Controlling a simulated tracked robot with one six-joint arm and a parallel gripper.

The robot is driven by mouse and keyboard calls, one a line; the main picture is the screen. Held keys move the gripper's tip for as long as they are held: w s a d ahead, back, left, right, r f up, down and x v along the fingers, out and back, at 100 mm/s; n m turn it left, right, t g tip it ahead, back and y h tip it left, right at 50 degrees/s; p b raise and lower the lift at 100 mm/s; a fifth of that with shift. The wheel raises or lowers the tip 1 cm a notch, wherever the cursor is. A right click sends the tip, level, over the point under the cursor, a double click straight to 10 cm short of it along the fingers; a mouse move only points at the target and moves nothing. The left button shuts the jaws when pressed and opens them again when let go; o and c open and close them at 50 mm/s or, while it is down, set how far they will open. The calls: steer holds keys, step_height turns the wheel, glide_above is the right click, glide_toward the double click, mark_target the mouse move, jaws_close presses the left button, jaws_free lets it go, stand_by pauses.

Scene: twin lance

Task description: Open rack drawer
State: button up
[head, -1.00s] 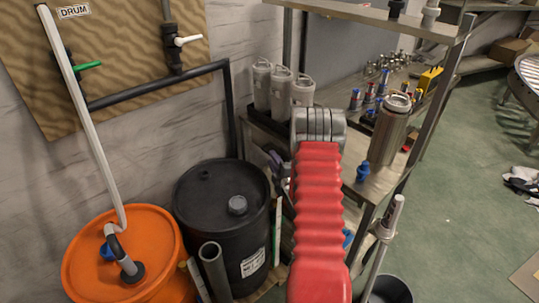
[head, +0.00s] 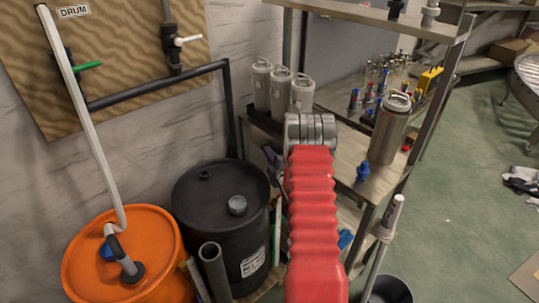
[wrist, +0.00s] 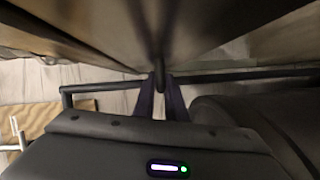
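The metal rack (head: 345,150) stands right of the black drum; no drawer front can be made out in the head view, where my red-sleeved arm covers part of the rack. My gripper (head: 272,158) is mostly hidden behind the arm, at the rack's left side just below the shelf edge. In the wrist view, the two dark purple fingers of my gripper (wrist: 161,85) stand on either side of a narrow dark bar (wrist: 158,50), which looks like a handle seen end-on under a dark panel (wrist: 95,40). Whether the fingers press on it is unclear.
The black drum (head: 220,190) and orange drum (head: 115,260) stand left of the arm. Grey canisters (head: 280,85), a steel canister (head: 390,130) and small blue-topped fittings (head: 363,171) stand on the shelf. Open green floor (head: 460,210) lies right.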

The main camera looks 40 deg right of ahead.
jaws_close()
steer(key=shift+f, duration=0.15)
stand_by(0.9)
